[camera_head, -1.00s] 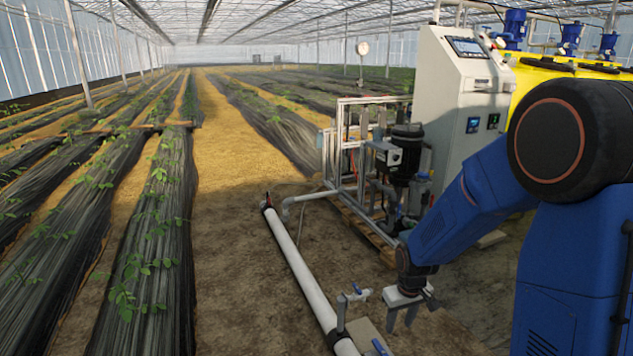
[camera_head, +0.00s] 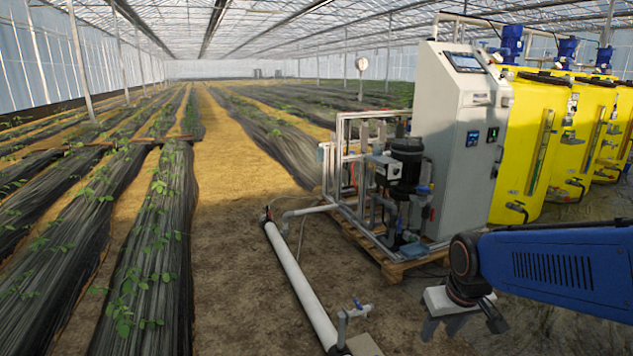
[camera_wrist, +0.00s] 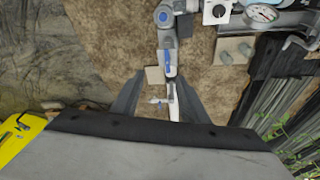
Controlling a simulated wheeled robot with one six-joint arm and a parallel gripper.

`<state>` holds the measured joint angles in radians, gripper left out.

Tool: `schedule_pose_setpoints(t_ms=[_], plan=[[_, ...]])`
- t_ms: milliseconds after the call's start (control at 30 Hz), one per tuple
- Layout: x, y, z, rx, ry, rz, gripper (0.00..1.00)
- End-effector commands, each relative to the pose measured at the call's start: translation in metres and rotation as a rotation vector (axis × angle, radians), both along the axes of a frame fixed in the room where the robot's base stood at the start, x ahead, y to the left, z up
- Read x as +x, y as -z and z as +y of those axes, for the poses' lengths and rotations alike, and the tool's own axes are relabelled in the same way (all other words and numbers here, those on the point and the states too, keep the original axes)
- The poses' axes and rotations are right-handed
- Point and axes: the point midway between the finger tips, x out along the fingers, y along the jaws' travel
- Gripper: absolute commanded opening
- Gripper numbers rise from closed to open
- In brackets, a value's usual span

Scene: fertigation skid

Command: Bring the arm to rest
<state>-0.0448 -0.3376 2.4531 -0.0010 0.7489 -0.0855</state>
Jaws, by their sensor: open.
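My gripper (camera_head: 443,327) hangs at the lower right of the head view, fingers pointing down. It is below the end of my blue arm, in front of the pump skid. In the wrist view my gripper (camera_wrist: 160,77) has its two dark fingers spread apart. Nothing is held between them. A pipe fitting with a blue valve handle (camera_wrist: 168,55) shows beyond the gap between the fingers, over brown soil. How far it is from the fingertips I cannot tell.
A white pipe (camera_head: 297,283) lies along the soil left of my gripper, with a tap (camera_head: 357,307) near its front end. The grey control cabinet (camera_head: 461,150) and yellow tanks (camera_head: 527,150) stand behind the arm. Covered plant rows (camera_head: 150,260) run on the left.

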Motion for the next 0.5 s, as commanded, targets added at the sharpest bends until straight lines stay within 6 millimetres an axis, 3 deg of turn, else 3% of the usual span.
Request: schedule_pose_setpoints(t_ms=[500], plan=[[-0.091,-0.05,-0.012,0.02,0.08,-0.092,0.41]])
